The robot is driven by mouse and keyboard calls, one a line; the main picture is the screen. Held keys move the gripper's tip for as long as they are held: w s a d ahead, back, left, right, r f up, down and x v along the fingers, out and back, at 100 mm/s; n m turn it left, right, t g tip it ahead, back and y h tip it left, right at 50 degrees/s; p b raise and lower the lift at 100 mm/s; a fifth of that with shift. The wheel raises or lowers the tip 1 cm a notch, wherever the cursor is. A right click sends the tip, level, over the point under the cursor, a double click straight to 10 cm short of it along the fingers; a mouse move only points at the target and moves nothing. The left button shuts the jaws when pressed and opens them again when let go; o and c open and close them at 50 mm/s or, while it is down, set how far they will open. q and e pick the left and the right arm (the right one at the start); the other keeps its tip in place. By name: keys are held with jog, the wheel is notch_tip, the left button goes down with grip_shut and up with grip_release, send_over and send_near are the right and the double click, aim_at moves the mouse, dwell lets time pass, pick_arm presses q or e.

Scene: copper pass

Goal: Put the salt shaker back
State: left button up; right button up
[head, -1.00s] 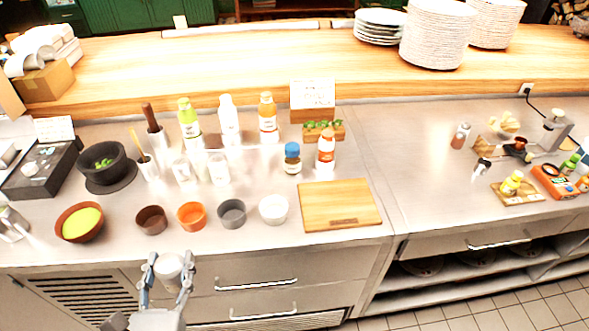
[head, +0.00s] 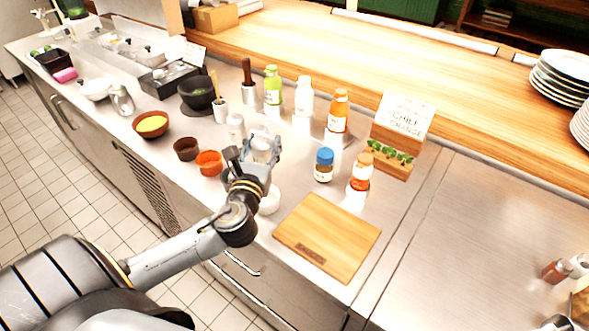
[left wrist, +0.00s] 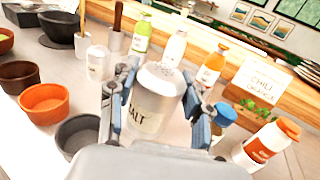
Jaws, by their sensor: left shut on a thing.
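My left gripper (head: 259,165) is shut on the salt shaker (head: 263,146), a pale cylinder with a rounded grey top. In the left wrist view the salt shaker (left wrist: 154,104) is between the two fingers, nearly upright, with part of a "SALT" label showing. The gripper is over the steel counter, behind the row of small bowls and in front of the bottles. Whether the shaker's base touches the counter is hidden. A similar white labelled container (head: 236,127) stands just left of it and also shows in the left wrist view (left wrist: 97,63). My right gripper is out of view.
Green (head: 273,90), white (head: 303,96) and orange (head: 338,112) bottles stand behind. A blue-capped jar (head: 323,166) and an orange-capped bottle (head: 360,174) stand to the right. A cutting board (head: 328,237) lies right.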

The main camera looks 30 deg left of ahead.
pick_arm(q)
jog(key=w+a+r+n+g+y+b, duration=0.1)
jog(key=a+r+n+y, duration=0.1)
jog(key=a, duration=0.4)
jog(key=w+a+r+n+g+y, duration=0.1)
jog(key=w+a+r+g+y, duration=0.15)
jog(key=a, duration=0.35)
jog(key=shift+t+h, duration=0.25)
jog(key=shift+t, duration=0.2)
jog(key=w+d+f, duration=0.2)
jog(key=d+f, duration=0.2)
jog(key=w+d+f, duration=0.2)
jog(key=d+f, duration=0.1)
jog(key=f, duration=0.1)
jog(key=w+d+f+p, duration=0.1)
jog(key=w+d+f, duration=0.2)
jog(key=d+f, duration=0.1)
jog(key=shift+d+f, duration=0.15)
jog(key=shift+d, duration=0.2)
jog(key=shift+f, duration=0.15)
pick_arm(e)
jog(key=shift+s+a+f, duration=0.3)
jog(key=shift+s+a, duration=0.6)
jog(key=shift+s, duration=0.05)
pick_arm(q)
jog(key=o, duration=1.2)
jog(key=shift+f, duration=0.1)
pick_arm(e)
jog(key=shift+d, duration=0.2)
